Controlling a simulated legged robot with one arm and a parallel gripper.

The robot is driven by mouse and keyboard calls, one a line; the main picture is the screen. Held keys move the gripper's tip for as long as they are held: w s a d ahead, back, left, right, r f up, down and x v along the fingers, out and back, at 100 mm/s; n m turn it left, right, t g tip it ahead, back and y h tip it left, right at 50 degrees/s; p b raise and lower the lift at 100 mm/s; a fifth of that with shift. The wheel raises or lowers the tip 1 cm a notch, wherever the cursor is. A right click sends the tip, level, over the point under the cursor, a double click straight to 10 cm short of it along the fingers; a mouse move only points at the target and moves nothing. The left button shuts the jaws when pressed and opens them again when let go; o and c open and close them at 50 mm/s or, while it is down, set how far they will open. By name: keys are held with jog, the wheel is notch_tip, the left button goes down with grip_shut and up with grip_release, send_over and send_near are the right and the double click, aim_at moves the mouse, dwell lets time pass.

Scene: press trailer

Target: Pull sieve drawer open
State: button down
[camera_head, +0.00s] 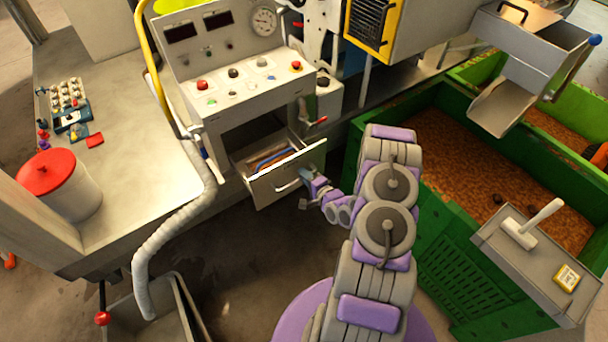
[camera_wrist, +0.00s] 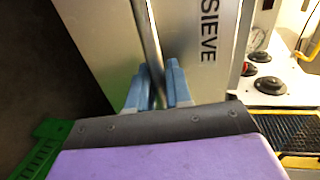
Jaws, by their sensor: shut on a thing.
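The sieve drawer (camera_head: 262,186) sits under the control console and stands partly out, with items including something blue inside it. Its pale front panel carries a metal bar handle, and the wrist view shows the word SIEVE on the panel (camera_wrist: 188,38). My gripper (camera_head: 306,188) is at the right part of the handle. In the wrist view, the blue fingers of my gripper (camera_wrist: 154,88) are closed around the metal handle (camera_wrist: 148,42). The fingertips partly hide the lower part of the handle.
The control console (camera_head: 245,85) with buttons and a gauge is above the drawer. A ribbed grey hose (camera_head: 175,215) hangs to the left. A green crate (camera_head: 455,215) of brown material stands right of my arm. Bare floor (camera_head: 250,260) lies in front of the drawer.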

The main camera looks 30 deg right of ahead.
jog(key=shift+s+f, duration=0.1)
jog(key=shift+f, duration=0.05)
jog(key=c, duration=1.2)
grip_release()
jog(key=shift+d, duration=0.1)
jog(key=p+v, duration=0.1)
jog(key=v, duration=1.6)
